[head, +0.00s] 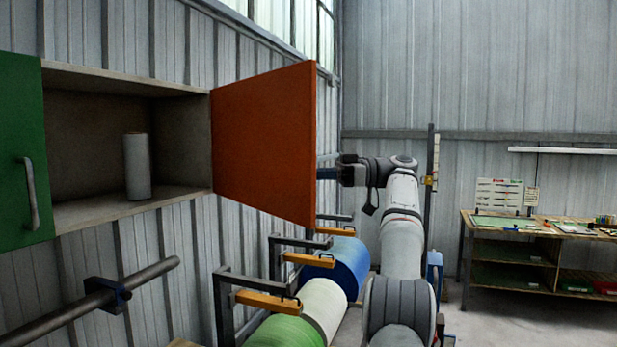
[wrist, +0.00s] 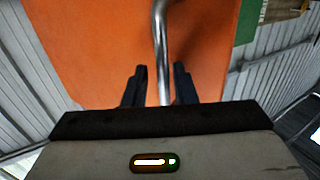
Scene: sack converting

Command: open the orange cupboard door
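The orange cupboard door (head: 265,140) stands swung wide open, out from the wall cupboard (head: 125,78), in the head view.
A grey cylinder (head: 137,167) stands inside the open compartment. A green door (head: 26,150) with a handle is at left. Green, white and blue rolls (head: 325,305) lie on racks below. A workbench (head: 540,232) stands at right, with bare floor before it.

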